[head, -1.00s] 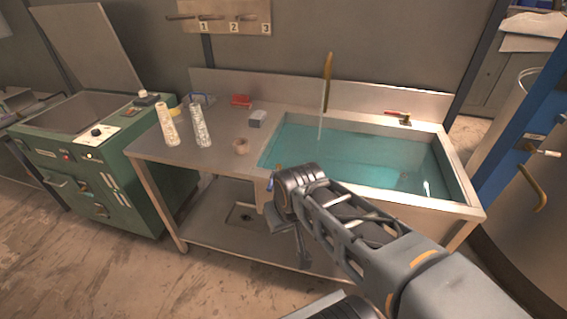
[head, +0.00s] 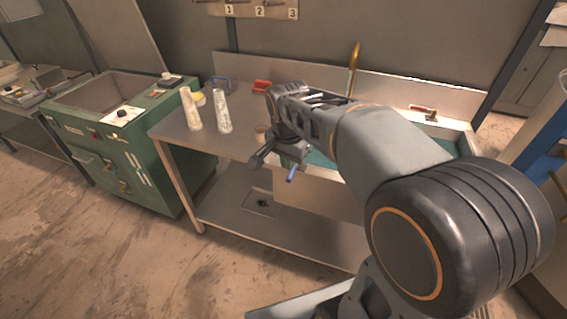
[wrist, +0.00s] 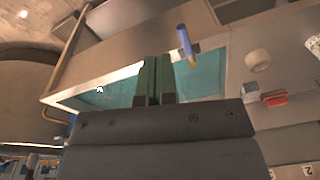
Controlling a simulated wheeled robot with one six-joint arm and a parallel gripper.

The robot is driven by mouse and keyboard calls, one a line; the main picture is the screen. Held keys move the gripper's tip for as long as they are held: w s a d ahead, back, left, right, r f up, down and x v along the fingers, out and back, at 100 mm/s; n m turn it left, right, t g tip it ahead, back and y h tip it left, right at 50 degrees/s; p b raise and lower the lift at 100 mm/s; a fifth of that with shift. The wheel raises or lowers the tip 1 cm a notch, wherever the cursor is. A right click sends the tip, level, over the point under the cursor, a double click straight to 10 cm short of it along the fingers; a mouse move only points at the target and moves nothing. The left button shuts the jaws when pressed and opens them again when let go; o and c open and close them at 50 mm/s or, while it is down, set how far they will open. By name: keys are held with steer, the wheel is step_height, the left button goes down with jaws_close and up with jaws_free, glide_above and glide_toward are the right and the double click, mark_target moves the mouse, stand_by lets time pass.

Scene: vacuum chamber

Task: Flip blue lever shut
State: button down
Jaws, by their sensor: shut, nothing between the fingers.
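The blue lever (head: 291,173) sticks out from the front left of the sink (head: 285,190), its blue end toward me and pointing down. In the wrist view the blue lever (wrist: 184,40) stands just right of my gripper's green fingertips (wrist: 154,60), with a small gap visible in the picture. My gripper (head: 293,152) is shut and empty, over the sink's front left edge, just above the lever in the head view. Whether they touch is unclear from the head. The arm hides most of the basin.
A brass spout (head: 354,66) and a red-handled valve (head: 424,110) are at the sink's back. Two pale bottles (head: 222,112), a red object (head: 262,87) and a tape roll (wrist: 258,60) sit on the counter. A green machine (head: 130,150) stands left; floor in front is clear.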

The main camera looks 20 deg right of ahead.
mark_target(294, 170)
steer(key=w+a+f+m+g+h+p, duration=0.1)
steer(key=w+a+m, duration=0.1)
steer(key=w+m, duration=0.5)
steer(key=w+a+f+m+g+h+p, duration=0.1)
steer(key=w+f+m+g, duration=0.1)
steer(key=w+m, duration=0.6)
steer(key=shift+w+a, duration=0.15)
steer(key=shift+a, duration=0.25)
steer(key=s+d+f+p, duration=0.1)
steer(key=s+d+f, duration=0.1)
steer(key=f, duration=0.3)
steer(key=s+d+f+p, duration=0.1)
steer(key=s+d+f, duration=0.1)
steer(key=f, duration=0.3)
steer(key=shift+d, duration=0.8)
steer(key=shift+s+a+f, duration=0.1)
steer(key=shift+s+f, duration=0.05)
